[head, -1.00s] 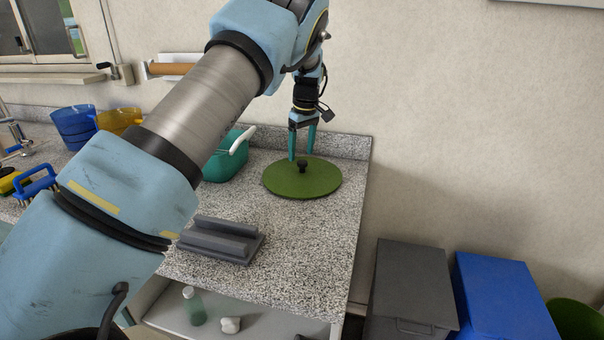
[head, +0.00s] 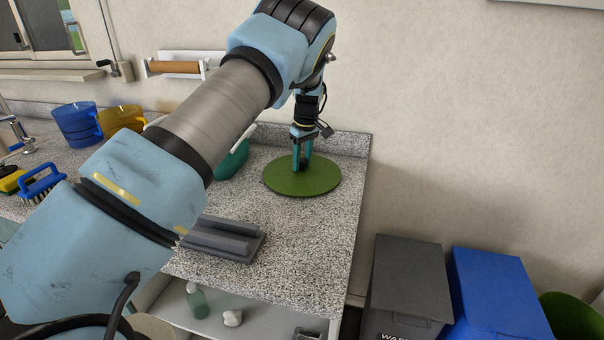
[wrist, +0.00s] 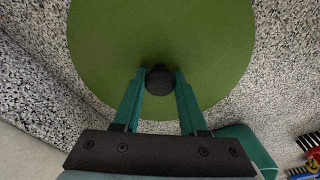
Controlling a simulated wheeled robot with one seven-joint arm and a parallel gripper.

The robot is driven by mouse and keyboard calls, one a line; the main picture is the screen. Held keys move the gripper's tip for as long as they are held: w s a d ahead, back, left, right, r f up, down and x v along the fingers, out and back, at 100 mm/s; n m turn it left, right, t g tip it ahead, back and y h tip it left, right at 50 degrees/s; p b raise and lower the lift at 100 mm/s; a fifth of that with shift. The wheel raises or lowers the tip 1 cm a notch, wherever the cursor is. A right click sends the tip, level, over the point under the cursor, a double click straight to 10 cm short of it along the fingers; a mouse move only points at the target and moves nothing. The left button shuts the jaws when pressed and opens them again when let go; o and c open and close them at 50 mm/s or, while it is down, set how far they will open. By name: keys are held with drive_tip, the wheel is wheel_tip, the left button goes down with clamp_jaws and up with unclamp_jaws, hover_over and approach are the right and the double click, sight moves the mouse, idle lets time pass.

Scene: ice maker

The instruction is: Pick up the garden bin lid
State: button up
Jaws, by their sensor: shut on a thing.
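The garden bin lid (head: 318,184) is a round green disc lying flat on the speckled counter, near its right end. It fills much of the wrist view (wrist: 160,40). Its black knob (wrist: 159,79) stands at the lid's middle. My gripper (head: 302,168) points down over the lid, and its teal fingers (wrist: 159,84) are shut on the knob, one on each side. I see no gap between the lid and the counter.
A grey block-like holder (head: 222,240) lies nearer on the counter. The counter's right edge is close; grey (head: 408,285) and blue (head: 497,295) bins stand below it.

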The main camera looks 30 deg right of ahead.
clamp_jaws()
drive_tip(key=shift+r, duration=0.15)
wheel_tip(320, 180, up, 28)
drive_tip(key=b, duration=0.4)
idle(0.4)
drive_tip(key=shift+s+d, duration=0.1)
